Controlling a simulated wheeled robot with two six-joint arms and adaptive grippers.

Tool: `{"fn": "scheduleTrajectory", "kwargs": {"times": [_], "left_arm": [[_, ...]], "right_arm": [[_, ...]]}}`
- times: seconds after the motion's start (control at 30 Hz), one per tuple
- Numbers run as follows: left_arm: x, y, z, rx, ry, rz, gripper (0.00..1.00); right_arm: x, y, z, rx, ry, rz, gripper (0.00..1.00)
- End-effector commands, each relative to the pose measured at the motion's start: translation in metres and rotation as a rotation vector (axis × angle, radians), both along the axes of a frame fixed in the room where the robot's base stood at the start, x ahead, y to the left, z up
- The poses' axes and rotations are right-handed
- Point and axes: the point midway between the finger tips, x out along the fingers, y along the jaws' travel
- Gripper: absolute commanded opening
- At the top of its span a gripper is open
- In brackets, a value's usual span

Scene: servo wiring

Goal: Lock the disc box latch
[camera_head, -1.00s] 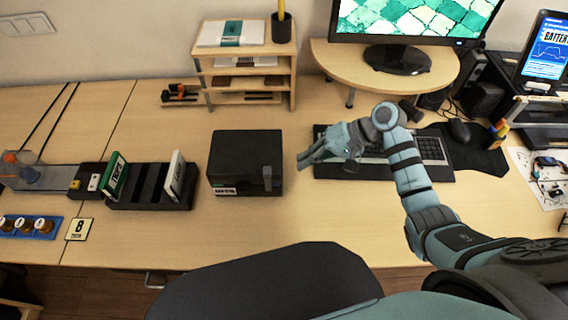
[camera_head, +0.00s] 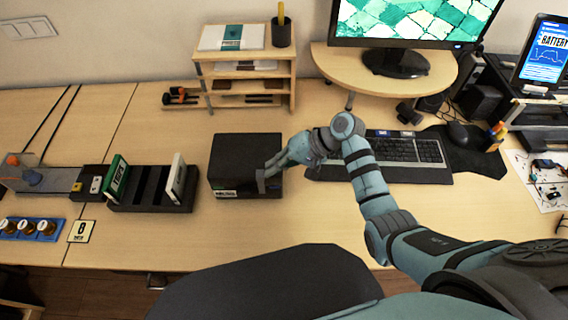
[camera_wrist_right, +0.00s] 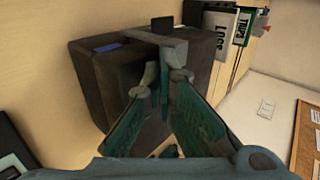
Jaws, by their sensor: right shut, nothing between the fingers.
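The disc box (camera_head: 232,158) is a dark, closed box in the middle of the desk; it also shows in the right wrist view (camera_wrist_right: 100,75). Its grey latch (camera_wrist_right: 165,42) is on the front right side and shows beyond my fingertips in the wrist view. My right gripper (camera_head: 268,172) is at the right front corner of the box, by the latch. In the wrist view its fingers (camera_wrist_right: 163,88) are shut with nothing between them. I cannot tell whether they touch the latch. In the head view the fingers partly cover the latch. My left gripper is not in view.
A black rack (camera_head: 150,190) with a green and a white case stands left of the box. A keyboard (camera_head: 405,152) lies to the right, close to my right arm. A wooden shelf (camera_head: 245,85) stands behind. The desk in front of the box is clear.

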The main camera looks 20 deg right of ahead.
Motion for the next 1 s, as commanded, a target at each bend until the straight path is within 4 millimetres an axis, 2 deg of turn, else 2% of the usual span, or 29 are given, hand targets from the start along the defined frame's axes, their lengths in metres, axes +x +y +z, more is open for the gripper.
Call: {"fn": "scheduleTrajectory", "kwargs": {"times": [0.33,0.47,0.63,1.0], "left_arm": [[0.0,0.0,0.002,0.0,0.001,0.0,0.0],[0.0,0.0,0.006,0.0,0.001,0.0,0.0],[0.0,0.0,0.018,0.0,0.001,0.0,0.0],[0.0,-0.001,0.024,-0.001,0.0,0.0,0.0]], "right_arm": [[0.001,0.001,0.0,-0.002,0.0,-0.001,0.0],[-0.001,-0.006,0.001,-0.004,0.002,0.001,0.0],[-0.005,-0.035,0.003,-0.007,0.002,0.006,0.0],[-0.019,-0.091,0.058,-0.006,-0.002,0.011,0.0]]}}
